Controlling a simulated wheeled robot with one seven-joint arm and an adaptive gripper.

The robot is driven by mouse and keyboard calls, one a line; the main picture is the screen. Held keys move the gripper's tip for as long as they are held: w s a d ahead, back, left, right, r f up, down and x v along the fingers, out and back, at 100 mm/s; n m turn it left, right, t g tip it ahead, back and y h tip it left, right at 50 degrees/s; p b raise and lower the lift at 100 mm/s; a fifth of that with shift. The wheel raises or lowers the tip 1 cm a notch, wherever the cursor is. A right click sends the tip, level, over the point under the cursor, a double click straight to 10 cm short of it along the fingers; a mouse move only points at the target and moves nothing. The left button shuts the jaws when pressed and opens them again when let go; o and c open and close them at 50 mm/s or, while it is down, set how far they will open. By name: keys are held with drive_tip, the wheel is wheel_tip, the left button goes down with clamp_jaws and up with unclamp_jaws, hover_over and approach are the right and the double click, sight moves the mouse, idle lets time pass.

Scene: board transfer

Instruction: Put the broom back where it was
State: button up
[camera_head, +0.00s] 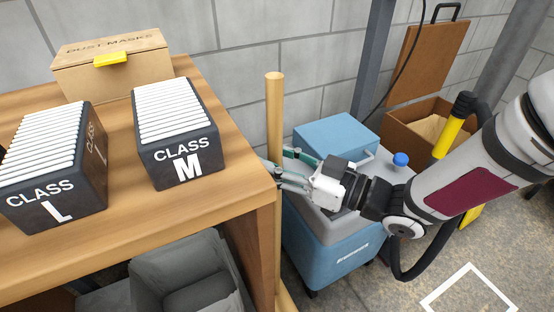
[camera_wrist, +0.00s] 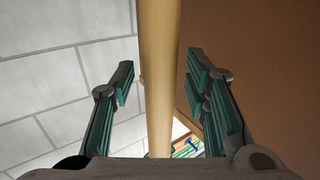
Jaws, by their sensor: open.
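The broom's wooden handle (camera_head: 274,130) stands upright beside the right end of the wooden bench, in front of the block wall. Its lower end is out of view in the head view. My gripper (camera_head: 270,172) reaches it from the right at about bench-top height. In the wrist view the handle (camera_wrist: 160,80) runs between the two green-padded fingers (camera_wrist: 159,85). The fingers are open, with a gap on both sides of the handle.
The bench (camera_head: 215,200) holds a CLASS L box (camera_head: 85,170), a CLASS M box (camera_head: 180,155) and a dust masks carton (camera_head: 140,60). A blue and grey vacuum (camera_head: 340,245) stands right of the handle, below my gripper. A brown case (camera_head: 425,65) stands behind. Floor is clear at lower right.

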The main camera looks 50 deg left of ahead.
drive_tip(key=p+v, duration=0.3)
drive_tip(key=v, duration=0.9)
drive_tip(key=shift+p, duration=0.3)
drive_tip(key=w+d+m+t+h, duration=0.25)
drive_tip(key=w+d+t, duration=0.2)
drive_tip(key=w, duration=0.35)
drive_tip(key=w+d+m+t+h, duration=0.2)
drive_tip(key=w+d+t+h, duration=0.2)
drive_tip(key=w+t, duration=0.25)
drive_tip(key=w+d+r+m+t+h, duration=0.1)
drive_tip(key=d+r+m+h, duration=0.25)
drive_tip(key=d, duration=0.65)
drive_tip(key=w+d+r+m+t+h, duration=0.25)
drive_tip(key=d+m+h, duration=0.2)
drive_tip(key=d, duration=0.55)
drive_tip(key=s+d+r+m+g+h, duration=0.3)
drive_tip(key=s+d+m+g+h, duration=0.15)
drive_tip(key=s+d, duration=0.7)
drive_tip(key=s+a+m+g+y, duration=0.1)
drive_tip(key=s+m+g, duration=0.3)
drive_tip(key=s, duration=1.8)
drive_tip(key=shift+s+a+r+m+g+y, duration=0.25)
drive_tip(key=shift+s+r+m+g+y, duration=0.05)
drive_tip(key=shift+r+m+y, duration=0.15)
